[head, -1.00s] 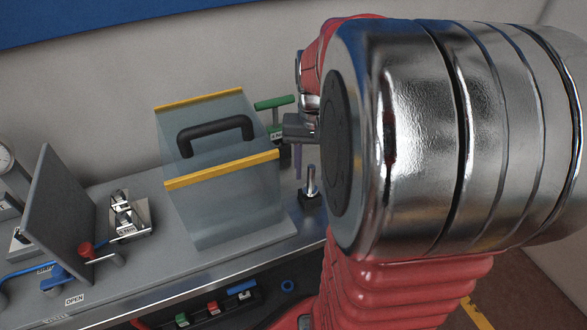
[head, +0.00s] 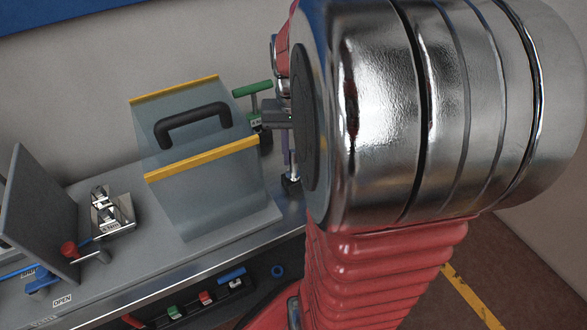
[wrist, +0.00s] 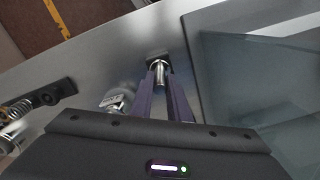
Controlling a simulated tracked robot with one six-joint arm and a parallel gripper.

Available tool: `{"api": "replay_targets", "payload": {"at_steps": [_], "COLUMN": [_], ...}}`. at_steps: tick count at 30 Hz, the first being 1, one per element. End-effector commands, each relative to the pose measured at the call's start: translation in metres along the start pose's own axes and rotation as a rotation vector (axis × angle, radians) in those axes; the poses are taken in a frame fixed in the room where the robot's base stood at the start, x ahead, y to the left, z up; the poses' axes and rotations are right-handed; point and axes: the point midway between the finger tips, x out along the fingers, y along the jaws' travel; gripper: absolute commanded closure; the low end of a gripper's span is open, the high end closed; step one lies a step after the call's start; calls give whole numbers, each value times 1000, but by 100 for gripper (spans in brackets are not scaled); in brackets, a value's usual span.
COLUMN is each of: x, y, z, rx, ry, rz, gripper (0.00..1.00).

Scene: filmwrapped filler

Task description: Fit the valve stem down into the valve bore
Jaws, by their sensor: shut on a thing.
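A short silver pin, apparently the valve stem (wrist: 160,68), stands upright at a small black block (wrist: 157,55) in the wrist view. My gripper (wrist: 161,80) has two long purple fingers, shut on the silver pin from either side. In the head view the fingers (head: 286,157) point down at the black block (head: 292,181), just right of the clear guard, and my arm hides much of them. I cannot tell which part is the valve bore, or whether the pin's lower end is inside the block.
A clear guard (head: 195,200) with yellow edges and a black handle stands close left of the fingers. A green T-handle (head: 252,88) rises behind them. A small metal fitting (wrist: 116,101) and a spring part (wrist: 18,108) are on the bench (wrist: 100,70) to the left in the wrist view.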

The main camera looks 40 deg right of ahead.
Motion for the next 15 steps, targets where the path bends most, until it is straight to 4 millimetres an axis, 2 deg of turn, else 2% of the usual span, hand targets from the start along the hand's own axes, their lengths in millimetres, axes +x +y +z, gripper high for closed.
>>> {"api": "replay_targets", "payload": {"at_steps": [3, 15], "x": [0, 0], "y": [0, 0], "z": [0, 0], "rx": [0, 0], "ry": [0, 0], "rz": [0, 0], "gripper": [100, 100]}}
